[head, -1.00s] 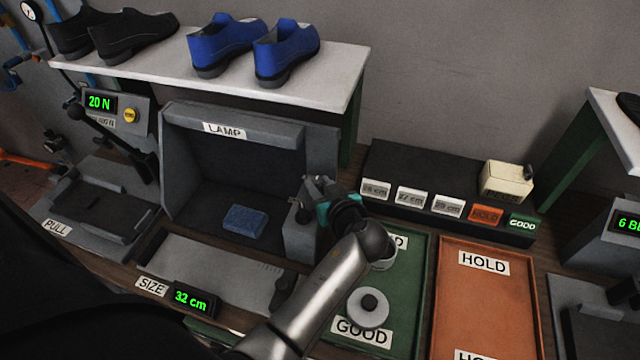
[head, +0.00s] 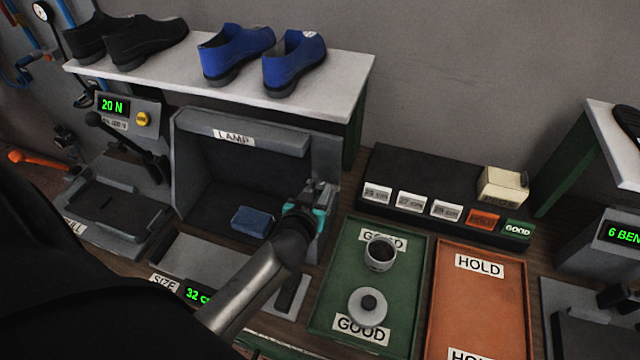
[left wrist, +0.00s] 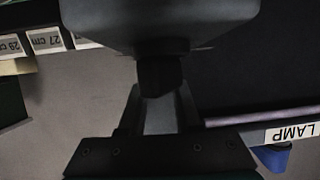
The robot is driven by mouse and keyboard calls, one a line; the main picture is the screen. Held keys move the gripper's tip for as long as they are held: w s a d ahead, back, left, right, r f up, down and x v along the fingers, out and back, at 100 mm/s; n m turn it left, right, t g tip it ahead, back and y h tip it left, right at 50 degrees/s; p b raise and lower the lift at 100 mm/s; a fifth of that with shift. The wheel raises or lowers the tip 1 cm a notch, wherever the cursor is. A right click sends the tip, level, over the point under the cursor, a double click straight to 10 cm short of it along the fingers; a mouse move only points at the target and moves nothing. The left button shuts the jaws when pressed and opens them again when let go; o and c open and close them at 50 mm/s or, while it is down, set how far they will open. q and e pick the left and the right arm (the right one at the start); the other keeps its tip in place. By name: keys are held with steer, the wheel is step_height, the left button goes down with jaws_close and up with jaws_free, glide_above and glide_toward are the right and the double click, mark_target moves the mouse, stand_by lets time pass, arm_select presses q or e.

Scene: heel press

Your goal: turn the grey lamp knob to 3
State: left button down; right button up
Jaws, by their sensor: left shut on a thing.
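The grey lamp booth (head: 240,143), labelled LAMP, stands at the centre left of the head view. My left gripper (head: 319,192) is at the booth's right side, over the small grey housing there. In the left wrist view, my left gripper (left wrist: 160,100) is shut on a dark knob (left wrist: 160,74), which sticks out from a grey housing (left wrist: 160,20). The gripper hides the knob in the head view. No scale or number around the knob can be read, so its setting cannot be told. My right gripper is not in view.
A blue sponge (head: 252,220) lies in the booth. To the right are a green GOOD tray (head: 400,300) with a cup (head: 380,252) and a lidded round thing (head: 368,304), and an orange HOLD tray (head: 480,310). Shoes stand on the white shelf (head: 330,78) above.

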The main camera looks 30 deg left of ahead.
arm_select(q)
steer(key=shift+a+r+m+t+h+p, duration=0.1)
steer(key=shift+a+m+t+h+p, duration=0.05)
steer(key=shift+m+h+p, duration=0.35)
steer(key=shift+a+r+m+t+h+p, duration=0.15)
steer(key=shift+m+h+p, duration=0.15)
steer(key=shift+m+h, duration=0.3)
steer(key=shift+f, duration=0.15)
steer(key=c, duration=0.6)
jaws_free()
steer(key=shift+f, duration=0.1)
steer(key=shift+s+d, duration=0.1)
steer(key=v, duration=1.5)
steer(key=shift+a, duration=0.2)
